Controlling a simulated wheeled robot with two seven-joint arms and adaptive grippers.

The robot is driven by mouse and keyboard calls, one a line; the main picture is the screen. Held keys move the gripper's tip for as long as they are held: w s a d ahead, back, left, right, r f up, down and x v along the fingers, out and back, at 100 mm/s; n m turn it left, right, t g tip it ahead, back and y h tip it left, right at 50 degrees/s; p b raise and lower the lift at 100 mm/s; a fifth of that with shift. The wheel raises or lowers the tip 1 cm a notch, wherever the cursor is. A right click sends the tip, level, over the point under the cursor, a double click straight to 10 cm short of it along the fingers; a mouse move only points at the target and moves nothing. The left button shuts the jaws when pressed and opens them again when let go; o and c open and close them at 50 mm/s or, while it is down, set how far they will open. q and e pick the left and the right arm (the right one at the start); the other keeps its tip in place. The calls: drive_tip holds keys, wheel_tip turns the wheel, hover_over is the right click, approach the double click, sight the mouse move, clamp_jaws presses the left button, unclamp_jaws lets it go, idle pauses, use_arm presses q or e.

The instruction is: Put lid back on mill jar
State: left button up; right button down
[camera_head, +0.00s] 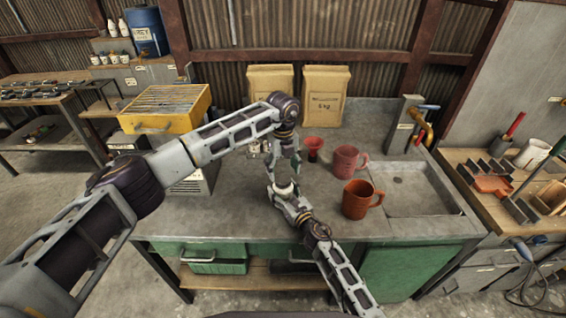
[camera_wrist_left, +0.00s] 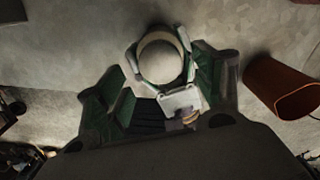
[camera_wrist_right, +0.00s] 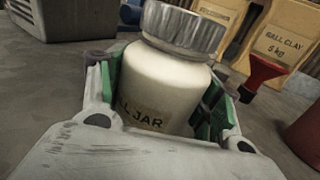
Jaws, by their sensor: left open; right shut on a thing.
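The mill jar (camera_wrist_right: 172,88) is cream white with a partly covered label ending in "JAR". A grey ribbed lid (camera_wrist_right: 185,30) sits on its top, level with it; I cannot tell how tightly. My right gripper (camera_wrist_right: 160,100) is shut around the jar's body. In the head view the jar (camera_head: 284,189) is small, on or just above the counter. My left gripper (camera_head: 288,172) points down over it, open. The left wrist view shows the pale round lid top (camera_wrist_left: 160,60) from above, by the left gripper's fingers (camera_wrist_left: 165,85), apparently not clamped.
A red-brown mug (camera_head: 357,200) and a pink mug (camera_head: 345,161) stand right of the jar, with a red funnel (camera_head: 314,148) behind. The sink (camera_head: 410,190) is farther right. Two clay bags (camera_head: 324,95) stand at the back. The front counter is mostly clear.

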sight(283, 179)
use_arm(q)
drive_tip(key=shift+f, duration=1.9)
drive_tip(key=c, duration=1)
drive_tip(key=shift+m, duration=2.3)
drive_tip(key=shift+c, duration=0.4)
drive_tip(key=m, duration=0.4)
drive_tip(key=shift+m, duration=0.4)
drive_tip(key=m, duration=0.3)
drive_tip(key=shift+m, duration=0.4)
drive_tip(key=m, duration=0.4)
drive_tip(key=shift+m, duration=0.4)
drive_tip(key=o, duration=1.2)
drive_tip(key=shift+c, duration=0.2)
